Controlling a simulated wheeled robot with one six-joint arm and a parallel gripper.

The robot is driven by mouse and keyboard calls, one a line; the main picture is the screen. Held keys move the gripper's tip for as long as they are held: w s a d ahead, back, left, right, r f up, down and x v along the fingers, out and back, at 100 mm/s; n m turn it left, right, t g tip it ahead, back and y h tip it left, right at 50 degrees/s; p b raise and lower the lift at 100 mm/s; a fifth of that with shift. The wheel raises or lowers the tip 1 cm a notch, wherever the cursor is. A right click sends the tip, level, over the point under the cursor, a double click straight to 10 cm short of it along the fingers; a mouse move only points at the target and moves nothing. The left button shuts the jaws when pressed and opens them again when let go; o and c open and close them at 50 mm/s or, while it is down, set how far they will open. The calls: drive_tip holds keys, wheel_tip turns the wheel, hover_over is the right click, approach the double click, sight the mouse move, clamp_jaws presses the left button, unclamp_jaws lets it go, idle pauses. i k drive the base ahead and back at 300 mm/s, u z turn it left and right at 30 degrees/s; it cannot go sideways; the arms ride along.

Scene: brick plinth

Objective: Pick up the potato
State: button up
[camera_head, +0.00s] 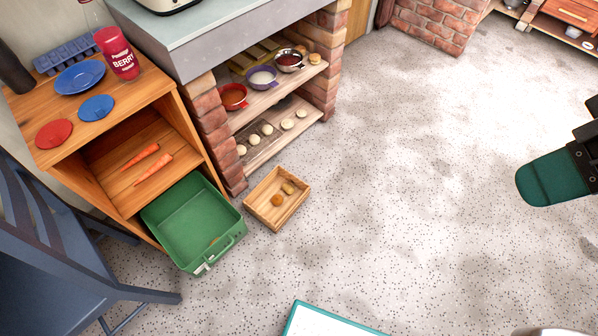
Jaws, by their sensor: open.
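A small wooden crate (262,209) stands on the floor in front of the brick plinth. I cannot tell for sure which is the potato. My gripper (548,181) shows only in part at the right edge, with a dark green finger pad. It is open, with nothing seen in it, and far to the right of the crate. The rest of it is cut off by the frame.
A green bin (193,222) stands left of the crate, beside a wooden cabinet (178,150) holding carrots (152,168). The brick plinth (215,130) has shelves with bowls and round pale items. A blue chair (60,255) is at lower left. The floor between crate and gripper is clear.

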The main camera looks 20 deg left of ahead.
sight(288, 188)
drive_tip(key=u, duration=0.05)
drive_tip(key=i, duration=3.75)
drive_tip(key=u, duration=4)
